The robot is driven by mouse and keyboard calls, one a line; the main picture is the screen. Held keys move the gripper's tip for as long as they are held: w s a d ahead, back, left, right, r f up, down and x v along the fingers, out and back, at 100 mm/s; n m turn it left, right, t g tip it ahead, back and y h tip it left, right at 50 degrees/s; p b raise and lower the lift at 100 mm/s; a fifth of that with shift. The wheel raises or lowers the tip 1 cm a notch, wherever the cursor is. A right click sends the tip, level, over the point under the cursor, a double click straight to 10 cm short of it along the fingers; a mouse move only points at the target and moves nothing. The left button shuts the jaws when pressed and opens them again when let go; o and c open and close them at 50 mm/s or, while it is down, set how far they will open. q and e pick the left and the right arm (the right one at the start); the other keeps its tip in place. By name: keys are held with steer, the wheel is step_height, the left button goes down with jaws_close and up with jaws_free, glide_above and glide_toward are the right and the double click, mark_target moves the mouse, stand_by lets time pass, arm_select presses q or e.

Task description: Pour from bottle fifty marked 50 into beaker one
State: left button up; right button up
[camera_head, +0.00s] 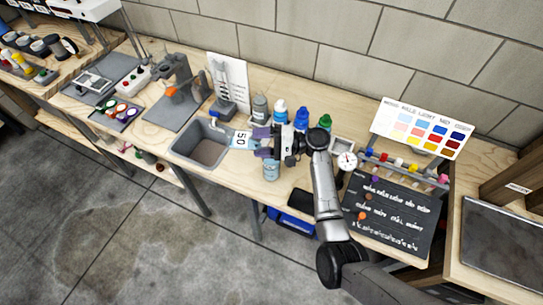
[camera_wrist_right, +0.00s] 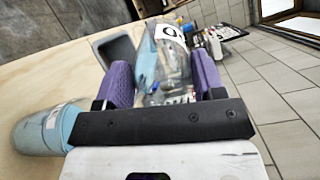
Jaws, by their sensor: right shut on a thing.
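The bottle marked 50 (camera_head: 241,139) is held tilted well over onto its side, its white label facing up, beside the sink. My right gripper (camera_head: 262,143) has its purple fingers shut on it. In the right wrist view the clear bottle (camera_wrist_right: 168,62) shows between the two purple fingers. A light blue container with a pale label (camera_head: 271,170), possibly beaker one, stands upright on the bench just below the gripper. It also shows in the right wrist view (camera_wrist_right: 42,130), at lower left. Its number cannot be read. My left gripper is out of view.
The grey sink (camera_head: 203,146) lies left of the bottle. Blue-capped bottles (camera_head: 280,113) and a green-capped bottle (camera_head: 325,122) stand behind the gripper. A round gauge (camera_head: 347,160) and a black board (camera_head: 392,215) lie to the right.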

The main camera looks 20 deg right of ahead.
steer(key=shift+r, duration=0.15)
steer(key=shift+r, duration=0.1)
steer(key=shift+y, duration=0.3)
stand_by(0.4)
steer(key=shift+r+b, duration=0.1)
steer(key=shift+b, duration=0.2)
steer(key=shift+s+d+t+y+b, duration=0.1)
steer(key=shift+t+y+b, duration=0.2)
stand_by(0.4)
stand_by(0.4)
